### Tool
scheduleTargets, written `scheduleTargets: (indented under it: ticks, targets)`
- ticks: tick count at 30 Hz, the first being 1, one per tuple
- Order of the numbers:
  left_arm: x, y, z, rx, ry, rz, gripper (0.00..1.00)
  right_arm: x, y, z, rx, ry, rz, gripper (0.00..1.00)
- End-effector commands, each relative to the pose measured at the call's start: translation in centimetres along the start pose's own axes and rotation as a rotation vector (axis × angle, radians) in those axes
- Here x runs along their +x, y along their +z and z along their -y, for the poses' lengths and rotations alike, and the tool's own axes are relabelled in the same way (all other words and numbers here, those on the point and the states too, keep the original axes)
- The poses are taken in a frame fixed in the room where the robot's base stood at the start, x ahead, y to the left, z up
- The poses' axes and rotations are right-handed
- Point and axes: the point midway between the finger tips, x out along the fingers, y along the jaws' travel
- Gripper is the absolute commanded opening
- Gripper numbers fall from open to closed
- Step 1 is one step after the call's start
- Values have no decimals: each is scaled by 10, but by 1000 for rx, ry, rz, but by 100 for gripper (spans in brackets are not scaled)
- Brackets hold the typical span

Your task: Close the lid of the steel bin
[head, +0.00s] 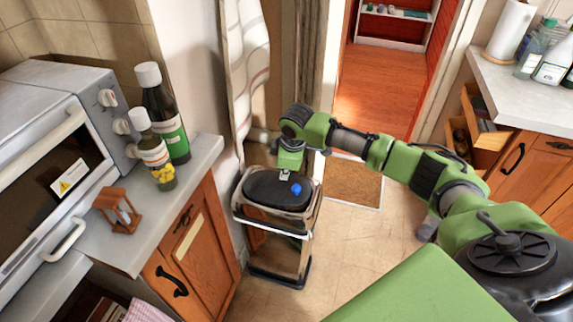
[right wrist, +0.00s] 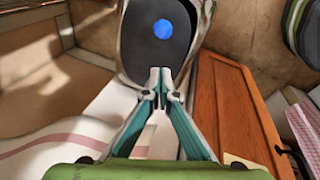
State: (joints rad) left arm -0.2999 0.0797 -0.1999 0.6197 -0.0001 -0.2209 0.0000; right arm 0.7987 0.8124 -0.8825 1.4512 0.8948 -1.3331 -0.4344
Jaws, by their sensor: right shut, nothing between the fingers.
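The steel bin (head: 300,225) stands on the floor in the middle of the head view, beside the wooden cabinet. Its dark oval lid (head: 264,187) lies across the top and looks roughly level; I cannot tell whether it is fully down. A blue round spot (head: 296,189) is on the lid. The lid also shows in the right wrist view (right wrist: 145,45), just beyond the fingertips. My right gripper (head: 286,175) is shut and empty, pointing down at the lid's back part in the head view. I cannot tell whether it touches the lid. My left gripper is not in view.
A counter (head: 195,160) at left holds a microwave oven (head: 50,120), two bottles (head: 165,120) and a small wooden hourglass (head: 117,212). A curtain (head: 245,60) hangs behind the bin. A doormat (head: 352,182) lies at the doorway. Open drawers (head: 485,125) stick out at right.

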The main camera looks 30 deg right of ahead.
Motion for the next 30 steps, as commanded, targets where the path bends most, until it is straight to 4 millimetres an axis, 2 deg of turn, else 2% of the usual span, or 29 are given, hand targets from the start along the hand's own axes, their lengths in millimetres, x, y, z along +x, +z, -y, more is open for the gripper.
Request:
scheduleTargets:
  ticks: [3,9,25,30]
  targets:
    - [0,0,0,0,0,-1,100,24,3,0,1,0,4,0]
    - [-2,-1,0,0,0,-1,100,41,23,-1,0,1,2,0]
    - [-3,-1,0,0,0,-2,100,48,30,0,0,1,0,0]
    - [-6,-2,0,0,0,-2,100,63,40,7,0,-2,2,0]
